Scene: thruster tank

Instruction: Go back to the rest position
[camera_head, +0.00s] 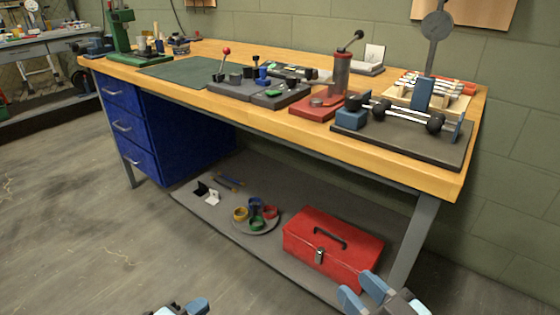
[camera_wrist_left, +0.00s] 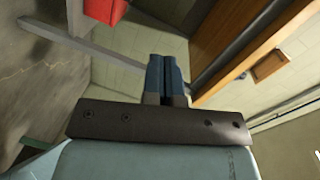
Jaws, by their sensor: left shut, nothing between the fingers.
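My left gripper (camera_head: 196,306) shows only partly at the bottom edge of the head view, over the floor in front of the bench. In the left wrist view its two blue fingers (camera_wrist_left: 165,76) are together with nothing between them. My right gripper (camera_head: 362,293) is at the bottom right of the head view, in front of the red toolbox (camera_head: 335,249). Its two blue fingers are spread apart with nothing seen between them. Both grippers are low in the head view, away from the bench top.
The wooden workbench (camera_head: 280,125) carries a green press (camera_head: 122,28), a red-based lever press (camera_head: 341,75) and a grey plate with dumbbell-like parts (camera_head: 420,145). A lower shelf (camera_head: 215,222) holds the toolbox and a plate of coloured rings (camera_head: 257,225). Floor (camera_head: 70,235) at left is clear.

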